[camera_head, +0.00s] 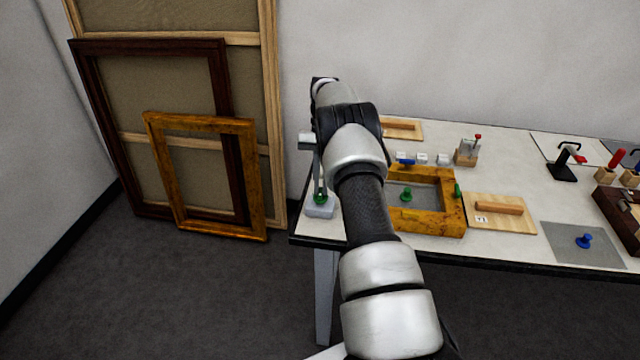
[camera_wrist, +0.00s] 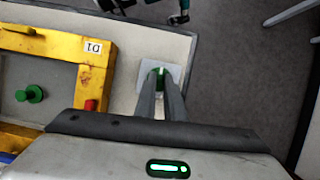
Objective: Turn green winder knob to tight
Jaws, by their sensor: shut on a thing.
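The green winder knob (camera_head: 321,199) sits on a small light grey block (camera_head: 318,212) at the left front corner of the table. The knob also shows in the wrist view (camera_wrist: 159,71), where a pale line runs along its top. My gripper (camera_head: 319,188) points down at the knob from above. In the wrist view my gripper (camera_wrist: 161,84) has its two fingertips close together, shut on the knob, and they hide part of it. Any tight marking is too small to make out.
A golden frame (camera_head: 452,217) with another green knob (camera_head: 406,194) lies right of the block. A wooden board (camera_head: 483,226), a grey mat with a blue knob (camera_head: 584,241) and a black stand (camera_head: 562,170) are further right. Picture frames (camera_head: 250,190) lean on the wall at left.

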